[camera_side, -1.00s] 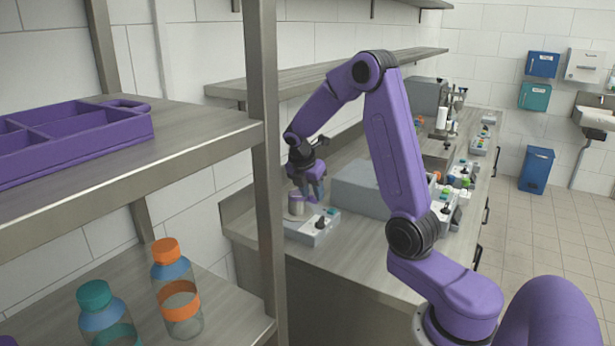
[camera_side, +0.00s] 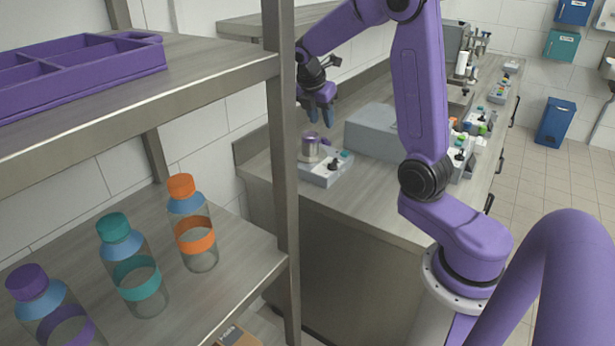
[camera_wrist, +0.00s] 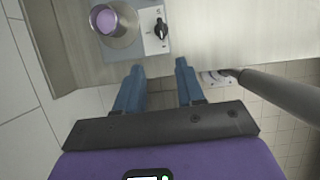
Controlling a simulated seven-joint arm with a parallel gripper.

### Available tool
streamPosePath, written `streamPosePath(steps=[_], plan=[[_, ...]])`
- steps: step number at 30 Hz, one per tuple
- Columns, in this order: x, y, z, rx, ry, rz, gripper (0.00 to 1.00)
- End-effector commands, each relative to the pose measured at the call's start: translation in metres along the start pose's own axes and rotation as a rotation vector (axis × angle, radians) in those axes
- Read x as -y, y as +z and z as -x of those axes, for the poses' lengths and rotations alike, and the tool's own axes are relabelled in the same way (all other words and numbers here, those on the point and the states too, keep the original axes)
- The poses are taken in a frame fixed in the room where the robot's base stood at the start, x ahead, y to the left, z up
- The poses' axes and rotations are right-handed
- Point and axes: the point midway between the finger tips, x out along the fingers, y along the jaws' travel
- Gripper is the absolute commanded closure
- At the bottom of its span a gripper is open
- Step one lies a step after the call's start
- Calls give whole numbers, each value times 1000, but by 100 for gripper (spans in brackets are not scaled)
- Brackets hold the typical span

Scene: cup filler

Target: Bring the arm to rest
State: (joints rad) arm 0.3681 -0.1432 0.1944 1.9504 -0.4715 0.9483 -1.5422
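My gripper (camera_side: 319,116) hangs above the counter in the side view, just above a small grey device (camera_side: 326,172). A purple cup (camera_side: 311,150) stands on the left part of the device, below my gripper and apart from it. In the wrist view, the two blue fingers (camera_wrist: 158,85) are spread with nothing between them. The cup (camera_wrist: 107,20) shows at the top left in a round metal holder, beside a black knob on the device (camera_wrist: 148,52).
A shelf post (camera_side: 283,170) and shelves stand at the left, with a purple divided tray (camera_side: 75,75) above and capped bottles (camera_side: 193,225) below. A grey box (camera_side: 372,133) stands right of the device. More small devices line the counter (camera_side: 385,205).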

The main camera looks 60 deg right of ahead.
Motion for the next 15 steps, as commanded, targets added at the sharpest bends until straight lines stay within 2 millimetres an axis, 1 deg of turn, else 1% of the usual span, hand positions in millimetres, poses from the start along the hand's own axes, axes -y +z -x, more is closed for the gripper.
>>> streamPosePath(steps=[2, 5, 8, 9, 11, 15], plan=[[0, -9, 4, -9, 11, -8, 62], [0, -30, 13, -30, 34, -32, 62], [4, -58, 24, -63, 59, -69, 62], [8, -70, 28, -77, 67, -84, 62], [13, -86, 35, -99, 78, -108, 62], [31, -122, 48, -152, 94, -161, 62]])
